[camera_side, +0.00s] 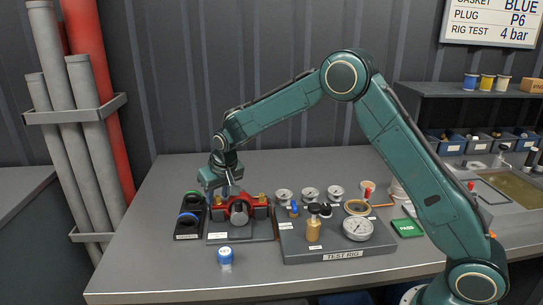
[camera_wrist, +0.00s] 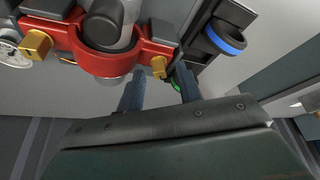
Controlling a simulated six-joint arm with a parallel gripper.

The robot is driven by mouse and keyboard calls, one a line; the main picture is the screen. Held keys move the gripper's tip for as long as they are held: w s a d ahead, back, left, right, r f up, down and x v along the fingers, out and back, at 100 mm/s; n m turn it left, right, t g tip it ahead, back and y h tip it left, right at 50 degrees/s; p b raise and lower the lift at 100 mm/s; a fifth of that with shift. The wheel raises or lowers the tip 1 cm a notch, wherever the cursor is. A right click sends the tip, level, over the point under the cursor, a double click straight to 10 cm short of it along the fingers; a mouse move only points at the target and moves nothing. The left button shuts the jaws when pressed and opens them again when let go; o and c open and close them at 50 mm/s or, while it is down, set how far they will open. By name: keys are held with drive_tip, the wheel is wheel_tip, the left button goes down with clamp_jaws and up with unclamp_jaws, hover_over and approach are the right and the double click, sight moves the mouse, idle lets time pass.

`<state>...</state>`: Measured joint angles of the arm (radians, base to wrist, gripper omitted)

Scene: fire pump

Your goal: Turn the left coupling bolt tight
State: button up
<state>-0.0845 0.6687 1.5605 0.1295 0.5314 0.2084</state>
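The red coupling (camera_side: 240,208) sits on a grey plate on the bench, around a dark grey pipe piece. It also shows in the wrist view (camera_wrist: 108,62). Its left brass bolt (camera_side: 217,200) is under my gripper (camera_side: 222,188); in the wrist view, which is turned around, this bolt (camera_wrist: 159,67) appears on the right. There my gripper (camera_wrist: 160,72) has its fingers apart, with the bolt appearing between the tips and gaps at both sides. Height over the bolt is hard to judge. The right brass bolt (camera_side: 262,199) stands clear, and shows in the wrist view (camera_wrist: 37,44).
A rack with a green and a blue ring (camera_side: 188,218) stands close left of the coupling. The test rig (camera_side: 345,250) with a brass fitting and gauge (camera_side: 357,229) is to the right. A blue-topped cup (camera_side: 225,256) stands in front. The front left bench is clear.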

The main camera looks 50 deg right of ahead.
drive_tip(key=v, duration=1.3)
drive_tip(key=shift+r, duration=0.3)
drive_tip(key=shift+s, duration=0.15)
drive_tip(key=s+d+r, duration=0.1)
drive_tip(key=s+r, duration=0.2)
drive_tip(key=s, duration=0.3)
drive_tip(key=s+d+r+n, duration=0.1)
drive_tip(key=s+r, duration=0.1)
drive_tip(key=s, duration=0.4)
drive_tip(key=s+d+r, duration=0.1)
drive_tip(key=s+r, duration=0.2)
drive_tip(key=s, duration=0.3)
drive_tip(key=s+f, duration=0.2)
drive_tip(key=s, duration=0.7)
drive_tip(key=s+f+n+t+y, duration=0.1)
drive_tip(key=s, duration=0.8)
drive_tip(key=shift+f, duration=0.4)
drive_tip(key=shift+w, duration=0.15)
